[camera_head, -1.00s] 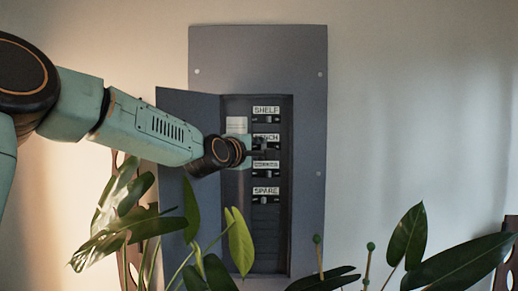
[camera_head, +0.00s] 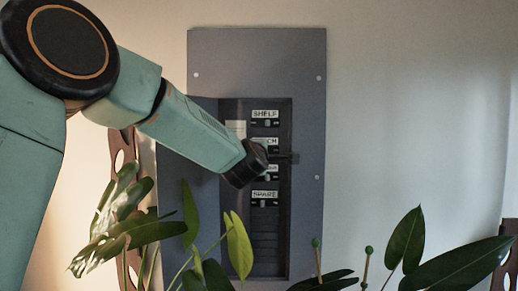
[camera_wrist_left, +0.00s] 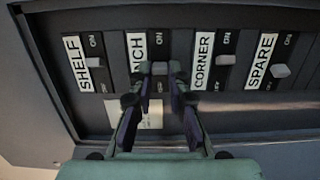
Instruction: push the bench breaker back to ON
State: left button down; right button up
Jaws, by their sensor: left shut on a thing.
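The bench breaker (camera_wrist_left: 159,86) is the second from the left in the wrist view, with its label partly covered and reading "NCH". Its grey lever (camera_wrist_left: 159,68) stands between the two dark fingertips of my left gripper (camera_wrist_left: 160,71), which is shut on it. In the head view, the bench label (camera_head: 271,142) shows just above my left gripper (camera_head: 284,158), which reaches across the breaker column. My wrist hides much of the bench and corner breakers there. I cannot tell exactly how far the lever sits between ON and OFF. My right gripper is in neither view.
The grey panel (camera_head: 307,75) is on the wall, its door (camera_head: 185,180) swung open to the left. The shelf (camera_head: 265,122), corner (camera_wrist_left: 226,59) and spare (camera_head: 265,203) breakers are close neighbours. Plant leaves (camera_head: 240,243) rise in front below.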

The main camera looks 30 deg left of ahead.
pick_arm(q)
jog(key=shift+w+d+r+n+g+y+p, duration=0.1)
jog(key=shift+w+d+n+g+y+p, duration=0.15)
jog(key=shift+n+g+y+p, duration=0.75)
jog(key=shift+w+d+r+n+g+y+p, duration=0.15)
jog(key=shift+d+n+g+y+p, duration=0.15)
jog(key=shift+n+g+y+p, duration=0.65)
jog(key=shift+w+d+f+n+g+y+p, duration=0.1)
jog(key=shift+w+d+n+g+y+p, duration=0.15)
jog(key=shift+n+g+y+p, duration=0.7)
jog(key=shift+r+m+t+y, duration=0.1)
jog(key=shift+m+t+y, duration=0.2)
jog(key=shift+t+y, duration=0.15)
jog(key=c, duration=1.6)
grip_release()
jog(key=shift+c, duration=0.2)
jog(key=o, duration=0.4)
jog(key=shift+w+f, duration=0.15)
jog(key=shift+f, duration=0.1)
jog(key=shift+c, duration=0.2)
